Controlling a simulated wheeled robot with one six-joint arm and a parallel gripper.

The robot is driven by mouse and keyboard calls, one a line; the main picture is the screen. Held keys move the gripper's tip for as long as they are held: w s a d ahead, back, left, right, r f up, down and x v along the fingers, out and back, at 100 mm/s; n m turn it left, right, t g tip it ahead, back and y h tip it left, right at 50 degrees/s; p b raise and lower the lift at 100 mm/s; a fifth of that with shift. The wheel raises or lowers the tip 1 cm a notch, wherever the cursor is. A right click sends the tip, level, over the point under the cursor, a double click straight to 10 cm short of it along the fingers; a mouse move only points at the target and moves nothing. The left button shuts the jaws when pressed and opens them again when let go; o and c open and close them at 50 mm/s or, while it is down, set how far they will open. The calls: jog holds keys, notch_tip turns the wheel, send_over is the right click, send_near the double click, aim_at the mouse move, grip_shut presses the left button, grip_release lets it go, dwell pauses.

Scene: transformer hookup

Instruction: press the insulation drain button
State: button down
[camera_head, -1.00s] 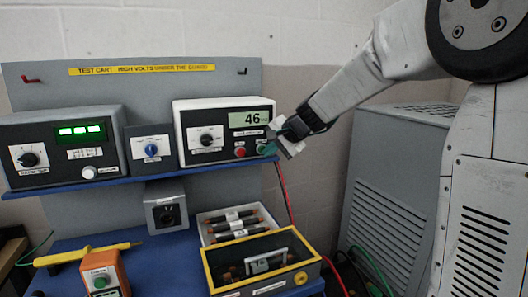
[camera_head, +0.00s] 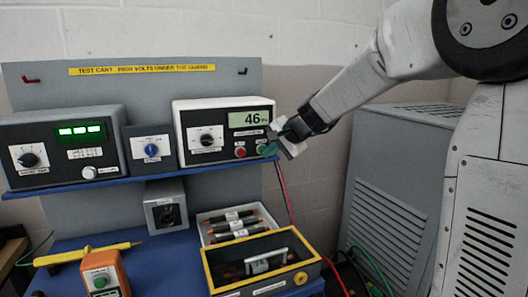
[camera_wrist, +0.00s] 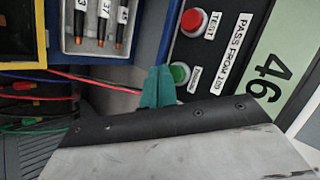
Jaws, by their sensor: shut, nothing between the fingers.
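The white-cased tester (camera_head: 222,103) stands on the right of the blue shelf, with the reading 46 on its display. Its front has a red button (camera_head: 240,152) marked TEST and a green button beside it. My gripper (camera_head: 268,150) is at the tester's lower right corner and partly hides the green button in the head view. In the wrist view my gripper's teal fingers (camera_wrist: 158,80) are shut and empty, right beside the green button. I cannot tell whether they touch it.
A dial box (camera_head: 151,150) and a second instrument with a green-lit display (camera_head: 80,131) stand left of the tester. Below are a tray of dark rods (camera_head: 202,217) and a yellow-rimmed box (camera_head: 311,259). A grey louvred cabinet (camera_head: 385,215) stands right.

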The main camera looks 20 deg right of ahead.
jog(key=shift+s, duration=0.2)
jog(key=shift+s, duration=0.1)
jog(key=s, duration=0.5)
jog(key=shift+s, duration=0.4)
dwell(0.6)
